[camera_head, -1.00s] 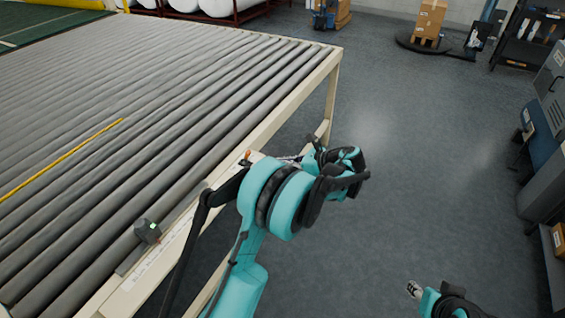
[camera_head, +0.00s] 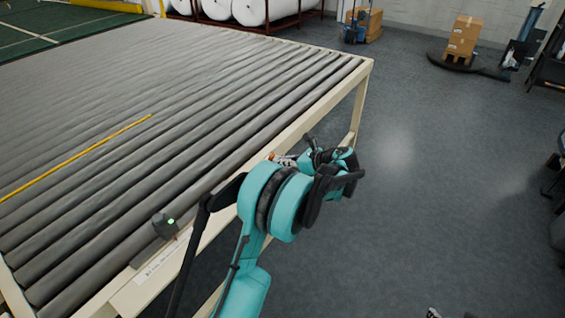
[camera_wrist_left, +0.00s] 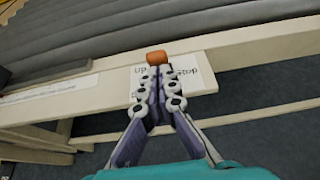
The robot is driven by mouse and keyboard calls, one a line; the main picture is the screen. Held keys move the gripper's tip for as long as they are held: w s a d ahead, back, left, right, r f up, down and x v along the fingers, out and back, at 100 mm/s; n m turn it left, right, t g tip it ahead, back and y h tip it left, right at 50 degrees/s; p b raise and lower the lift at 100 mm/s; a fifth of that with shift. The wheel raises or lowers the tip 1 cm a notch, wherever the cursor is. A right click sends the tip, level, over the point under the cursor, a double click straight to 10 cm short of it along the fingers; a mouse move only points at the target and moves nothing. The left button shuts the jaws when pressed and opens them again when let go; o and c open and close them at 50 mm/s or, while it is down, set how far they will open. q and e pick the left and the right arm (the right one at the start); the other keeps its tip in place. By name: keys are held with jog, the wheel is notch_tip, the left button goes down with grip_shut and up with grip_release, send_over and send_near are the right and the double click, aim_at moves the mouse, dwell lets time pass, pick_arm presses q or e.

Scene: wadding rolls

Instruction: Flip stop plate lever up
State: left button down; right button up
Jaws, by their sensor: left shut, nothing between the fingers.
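The lever shows as an orange knob (camera_wrist_left: 157,58) just beyond my left fingertips, at the edge of the roller table. A small piece of the orange knob also shows in the head view (camera_head: 272,156). Below the knob is a white label plate (camera_wrist_left: 203,86) with "Up" and "Stop" printed on it, partly covered by the fingers. My left gripper (camera_wrist_left: 159,76) is shut and empty, its tips close to the knob; whether they touch is unclear. In the head view my left arm partly hides it. A small tip of my right gripper (camera_head: 433,313) shows at the bottom edge.
The roller table (camera_head: 215,110) fills the left, with a cream frame. A yellow strip (camera_head: 78,157) lies across its rollers, and a dark box with a green light (camera_head: 166,226) sits on its near edge. The grey floor to the right is open.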

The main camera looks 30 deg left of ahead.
aim_at(273, 155)
pick_arm(q)
jog(key=shift+a+r+h+p, duration=0.15)
jog(key=shift+r+h+p, duration=0.1)
jog(key=shift+h+p, duration=0.25)
jog(key=shift+a+r+p, duration=0.1)
jog(key=shift+p, duration=0.2)
jog(key=a+r+h+p, duration=0.1)
jog(key=p, duration=0.1)
jog(key=a+h+p, duration=0.1)
jog(key=h+p, duration=0.1)
jog(key=shift+w+r, duration=0.1)
jog(key=shift+r, duration=0.25)
jog(key=shift+a+r+h+p, duration=0.1)
jog(key=shift+a+h+p, duration=0.35)
jog(key=shift+h+p, duration=0.4)
jog(key=shift+a+h+p, duration=0.35)
jog(key=shift+h, duration=0.1)
jog(key=shift+w+a, duration=0.15)
jog(key=shift+a, duration=0.2)
jog(key=shift+a, duration=0.1)
